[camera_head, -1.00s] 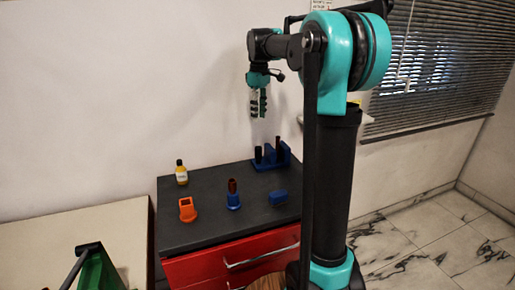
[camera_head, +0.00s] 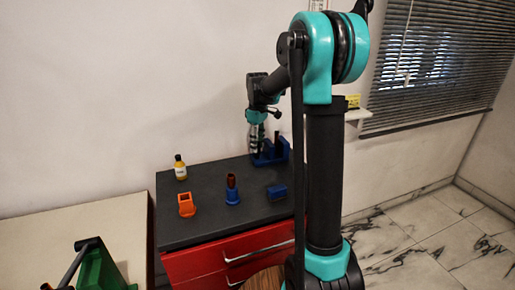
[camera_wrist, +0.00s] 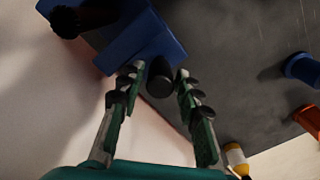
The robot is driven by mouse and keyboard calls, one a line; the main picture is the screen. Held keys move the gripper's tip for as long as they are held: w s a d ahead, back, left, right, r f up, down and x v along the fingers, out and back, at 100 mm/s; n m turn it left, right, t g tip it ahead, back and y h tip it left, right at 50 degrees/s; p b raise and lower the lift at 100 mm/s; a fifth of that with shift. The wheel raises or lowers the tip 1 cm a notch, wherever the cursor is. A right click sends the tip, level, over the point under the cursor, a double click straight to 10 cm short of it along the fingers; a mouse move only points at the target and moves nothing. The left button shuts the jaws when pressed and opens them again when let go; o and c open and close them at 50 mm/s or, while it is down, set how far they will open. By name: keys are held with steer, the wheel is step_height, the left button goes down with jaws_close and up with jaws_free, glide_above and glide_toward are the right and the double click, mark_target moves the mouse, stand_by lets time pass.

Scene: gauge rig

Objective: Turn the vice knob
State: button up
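The blue vice (camera_head: 283,151) stands at the back right of the dark worktop. In the wrist view its blue body (camera_wrist: 143,42) fills the upper middle. A black rounded knob (camera_wrist: 160,80) sticks out from it, and a second dark round part (camera_wrist: 66,22) shows at upper left. My gripper (camera_wrist: 159,74) is open, with one ribbed finger on each side of the black knob. A small gap shows between the knob and each fingertip. In the head view my gripper (camera_head: 255,148) points down at the vice's left side and partly hides it.
A yellow bottle (camera_head: 180,168), an orange holder (camera_head: 186,205), a blue base (camera_head: 232,198) with a brown piece (camera_head: 231,181) and a blue block (camera_head: 277,192) stand on the worktop (camera_head: 210,222). Red drawers (camera_head: 215,258) are below. A wall is close behind.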

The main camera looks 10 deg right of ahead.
steer(key=shift+f, duration=0.85)
jaws_close()
